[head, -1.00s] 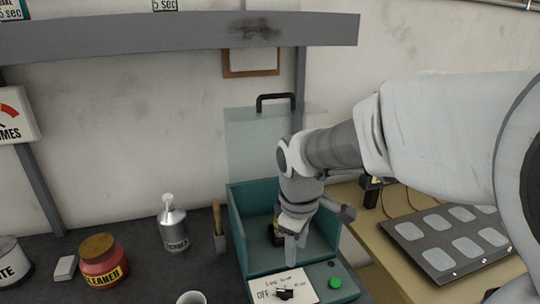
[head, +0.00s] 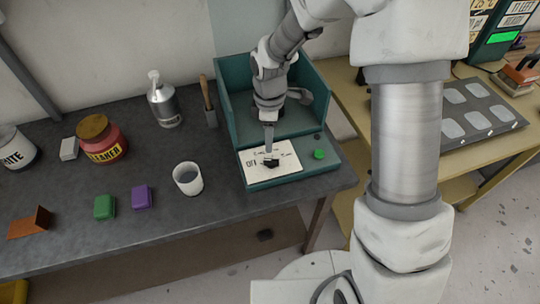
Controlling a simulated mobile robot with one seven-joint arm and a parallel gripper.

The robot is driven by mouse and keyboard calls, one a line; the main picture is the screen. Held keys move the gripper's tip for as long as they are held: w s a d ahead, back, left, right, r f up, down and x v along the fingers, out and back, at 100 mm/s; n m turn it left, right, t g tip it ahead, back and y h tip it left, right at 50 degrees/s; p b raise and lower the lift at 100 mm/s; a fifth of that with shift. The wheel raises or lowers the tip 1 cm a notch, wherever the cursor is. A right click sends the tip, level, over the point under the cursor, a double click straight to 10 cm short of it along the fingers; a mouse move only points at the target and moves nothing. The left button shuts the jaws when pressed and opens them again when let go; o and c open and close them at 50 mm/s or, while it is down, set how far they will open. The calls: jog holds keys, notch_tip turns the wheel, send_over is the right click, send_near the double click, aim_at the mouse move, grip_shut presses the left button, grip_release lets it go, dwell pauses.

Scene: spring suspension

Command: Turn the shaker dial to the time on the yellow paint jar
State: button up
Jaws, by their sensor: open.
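The teal shaker (head: 235,115) stands at the right end of the dark workbench. Its front panel carries a white dial plate (head: 286,150) with the word OFF at its left and other marks too small to read. The black dial (head: 269,162) sits on this plate. My gripper (head: 269,140) points down just above and behind the dial, open, partly covering the plate. I cannot tell whether a fingertip touches the dial, or which mark the dial points to. No yellow paint jar shows in this view.
A green button (head: 319,154) sits right of the dial plate. A white cup (head: 188,179) stands just left of the shaker.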

aim_at(270, 160)
notch_tip(270, 160, down, 9)
jog(key=shift+f, duration=0.15)
dwell(0.4)
grip_shut()
